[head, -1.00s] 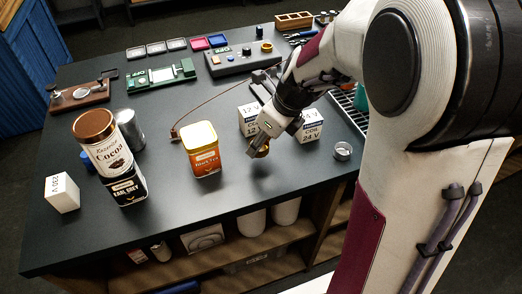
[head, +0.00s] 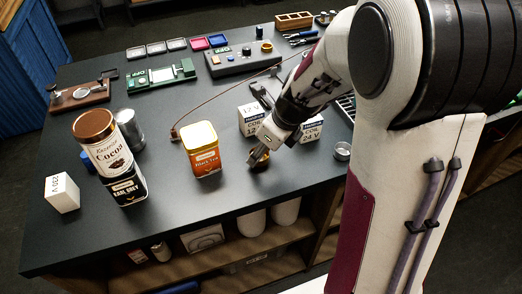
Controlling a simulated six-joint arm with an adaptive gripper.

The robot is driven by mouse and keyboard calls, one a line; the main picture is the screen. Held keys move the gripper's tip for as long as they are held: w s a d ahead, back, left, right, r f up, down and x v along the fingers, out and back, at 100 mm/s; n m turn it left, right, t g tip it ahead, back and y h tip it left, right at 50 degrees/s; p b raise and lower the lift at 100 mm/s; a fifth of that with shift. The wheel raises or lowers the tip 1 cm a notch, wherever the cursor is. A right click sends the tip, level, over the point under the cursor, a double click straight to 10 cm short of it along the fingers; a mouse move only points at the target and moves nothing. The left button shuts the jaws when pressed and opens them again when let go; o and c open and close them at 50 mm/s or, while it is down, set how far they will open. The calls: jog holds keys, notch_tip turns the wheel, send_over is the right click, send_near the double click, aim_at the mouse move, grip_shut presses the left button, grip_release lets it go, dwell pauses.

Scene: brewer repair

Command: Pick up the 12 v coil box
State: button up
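The 12 V coil box (head: 247,114) is a white box with black lettering, standing on the dark workbench right of the centre. The 24 V coil box (head: 309,132), also white, stands to its right. My gripper (head: 254,161) points down in front of the two boxes, with my wrist covering part of both. A small brass-coloured thing (head: 261,163) sits at the fingertips, mostly hidden. I cannot tell whether the fingers are apart or touch it.
An orange Black Tea tin (head: 203,155) stands just left of my gripper. A cocoa tin (head: 100,140) on an Earl Grey tin, a metal can (head: 129,128) and a white 230 V box (head: 62,193) stand farther left. A small metal cup (head: 342,151) is at the right. The front middle of the bench is clear.

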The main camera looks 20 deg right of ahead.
jog(key=shift+f, duration=0.1)
jog(key=o, duration=1.2)
jog(key=shift+c, duration=0.2)
jog(key=shift+v, duration=1.05)
jog(key=v, duration=1)
jog(key=shift+a, duration=0.1)
